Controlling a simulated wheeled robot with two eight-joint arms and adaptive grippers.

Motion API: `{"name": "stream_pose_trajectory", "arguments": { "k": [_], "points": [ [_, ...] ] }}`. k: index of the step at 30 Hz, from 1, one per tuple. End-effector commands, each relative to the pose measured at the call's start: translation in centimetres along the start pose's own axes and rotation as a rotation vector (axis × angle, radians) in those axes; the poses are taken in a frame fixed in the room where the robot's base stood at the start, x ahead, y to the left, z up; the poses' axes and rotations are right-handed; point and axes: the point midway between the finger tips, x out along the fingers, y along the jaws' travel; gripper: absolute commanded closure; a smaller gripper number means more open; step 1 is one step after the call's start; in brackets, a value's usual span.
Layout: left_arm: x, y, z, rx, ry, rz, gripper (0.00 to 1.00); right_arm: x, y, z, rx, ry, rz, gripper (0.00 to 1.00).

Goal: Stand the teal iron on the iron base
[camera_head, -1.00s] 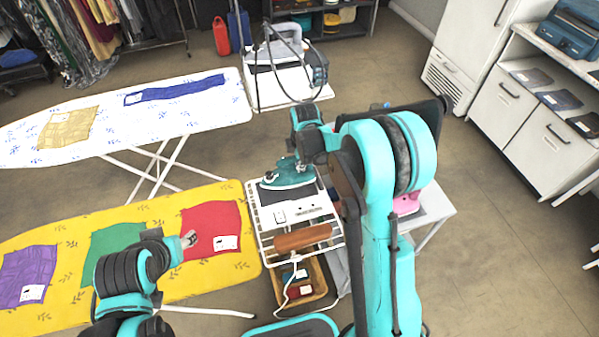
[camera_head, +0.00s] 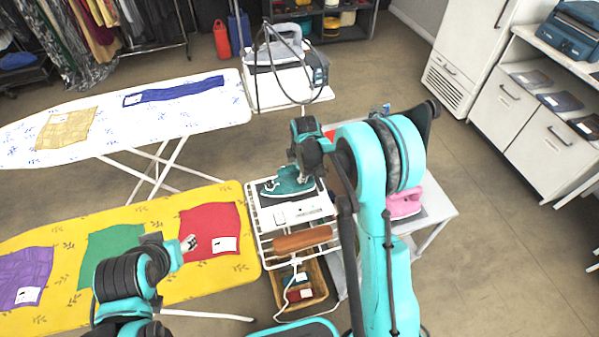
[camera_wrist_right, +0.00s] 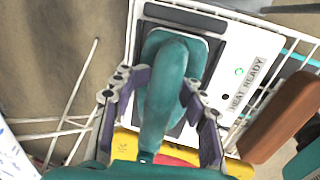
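The teal iron (camera_head: 287,182) is over the dark pad of the white iron base (camera_head: 303,212) at the rack's far end. In the right wrist view the teal iron (camera_wrist_right: 165,85) covers most of the pad, roughly level; whether its sole touches is hard to tell. The base (camera_wrist_right: 238,70) shows a "HEAT READY" label and a green light. My right gripper (camera_wrist_right: 167,82) has its fingertips closed against both sides of the handle. My left gripper (camera_head: 189,243) hovers over the yellow ironing board near the red cloth, its finger opening too small to judge.
A brown wooden bar (camera_head: 302,238) lies beside the base, with a basket (camera_head: 318,282) below. The yellow board (camera_head: 150,212) with cloths is left. A grey iron (camera_head: 279,48) stands beyond.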

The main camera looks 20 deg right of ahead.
Motion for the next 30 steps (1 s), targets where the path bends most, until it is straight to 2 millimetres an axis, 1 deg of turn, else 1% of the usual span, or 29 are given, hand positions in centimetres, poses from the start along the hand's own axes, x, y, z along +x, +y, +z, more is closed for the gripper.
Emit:
{"name": "stream_pose_trajectory", "arguments": {
  "k": [5,8,11,18,21,27,29,30],
  "points": [
    [-0.2,0.0,-0.1,0.0,0.0,0.0,0.53,-0.2,0.0,0.0,0.0,0.0,0.0,0.6],
    [-0.5,0.0,-0.4,0.0,0.0,0.0,0.53,-1.3,0.1,0.0,0.0,0.0,0.0,0.6],
    [-1.1,0.0,-0.8,0.0,0.0,0.0,0.53,-3.2,0.1,0.0,0.0,0.0,0.0,0.6],
    [-2.4,0.0,-1.7,0.0,0.0,0.0,0.53,-8.7,0.1,0.0,0.0,0.0,0.0,0.6],
    [-2.7,0.0,-2.0,0.0,0.0,0.0,0.53,-10.4,0.1,0.0,0.0,0.0,0.0,0.6],
    [-3.0,0.0,-2.2,0.0,0.0,0.0,0.53,-12.3,0.0,0.0,0.006,0.0,0.002,0.6],
    [-3.1,0.0,-2.2,0.0,0.0,0.0,0.53,-13.1,-0.3,0.0,0.032,0.0,0.009,0.6],
    [-3.1,0.0,-2.2,0.0,0.0,0.0,0.53,-13.8,-0.7,0.0,0.063,0.0,0.017,0.6]
  ]
}}
